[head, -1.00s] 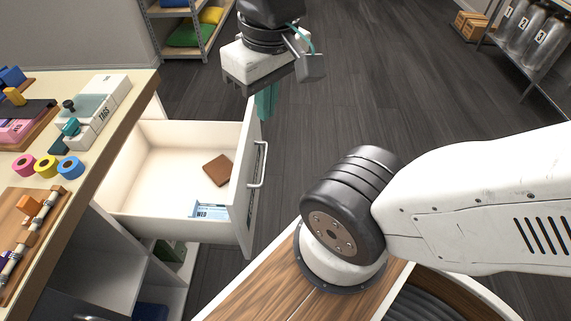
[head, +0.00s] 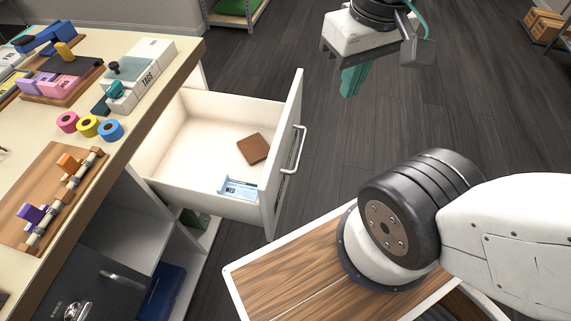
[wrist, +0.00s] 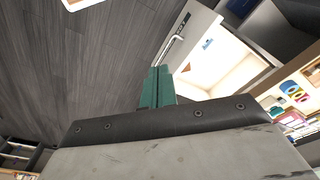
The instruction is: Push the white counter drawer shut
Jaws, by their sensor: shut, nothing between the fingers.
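The white counter drawer (head: 181,142) stands pulled out from the counter in the head view, its front panel with a metal handle (head: 293,150) facing right. Inside lie a brown square (head: 252,149) and a blue-and-white card (head: 239,188). My gripper (head: 351,82), with green fingers, is shut and empty. It hangs beyond and to the right of the drawer front, apart from it. In the wrist view, the shut green fingers (wrist: 158,82) point toward the floor beside the drawer front (wrist: 192,38); contact there cannot be judged.
The counter top (head: 140,98) holds a tags box (head: 150,70), several tape rolls (head: 87,126) and a wooden board (head: 50,200). A shelf (head: 235,12) stands at the back.

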